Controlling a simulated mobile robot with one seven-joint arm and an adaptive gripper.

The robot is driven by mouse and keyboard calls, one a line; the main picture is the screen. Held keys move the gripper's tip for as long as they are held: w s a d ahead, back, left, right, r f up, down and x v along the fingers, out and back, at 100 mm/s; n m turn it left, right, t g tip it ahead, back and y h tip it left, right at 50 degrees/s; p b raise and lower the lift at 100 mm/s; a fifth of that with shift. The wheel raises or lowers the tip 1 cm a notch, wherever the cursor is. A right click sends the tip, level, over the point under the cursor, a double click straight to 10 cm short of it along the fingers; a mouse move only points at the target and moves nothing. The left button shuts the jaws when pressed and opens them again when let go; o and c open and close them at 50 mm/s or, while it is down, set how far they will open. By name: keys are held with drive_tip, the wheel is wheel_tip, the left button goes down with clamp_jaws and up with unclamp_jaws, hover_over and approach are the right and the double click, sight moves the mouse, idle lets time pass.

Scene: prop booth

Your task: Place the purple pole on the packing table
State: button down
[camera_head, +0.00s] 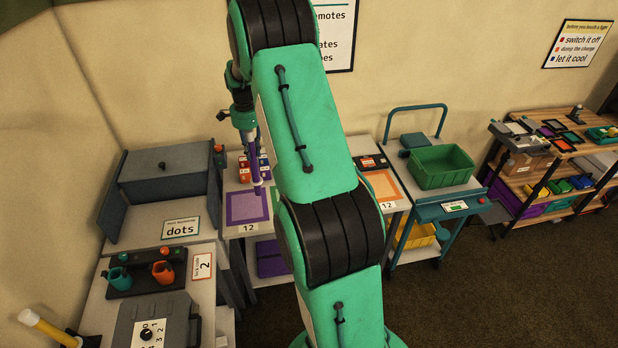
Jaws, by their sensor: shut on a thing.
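The purple pole (256,178) hangs roughly upright from my gripper (246,124), left of my green arm. My gripper is shut on its upper part; the fingers are small and dark in this view. The pole's lower end shows in front of the far part of a pale table (230,176) with a purple square (246,208) and an orange square (383,185). I cannot tell whether the pole touches the table. My arm hides the table's middle. No sign in view clearly names the packing table.
Small red and purple items (244,169) stand behind the pole. A cart with a green bin (440,167) stands right of the table. Shelves (545,160) are at far right.

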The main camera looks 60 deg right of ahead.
sight(254, 174)
drive_tip(key=f, duration=1.2)
drive_tip(key=shift+a, duration=0.2)
drive_tip(key=shift+w, duration=0.15)
drive_tip(key=w+d+f+p, duration=0.1)
drive_tip(key=w+d+p, duration=0.1)
drive_tip(key=w+d, duration=0.7)
drive_tip(key=w, duration=0.4)
drive_tip(key=shift+f, duration=0.3)
drive_tip(key=shift+f+p, duration=0.5)
drive_tip(key=shift+f, duration=1.4)
drive_tip(key=c, duration=1.5)
unclamp_jaws()
drive_tip(key=shift+a, duration=0.1)
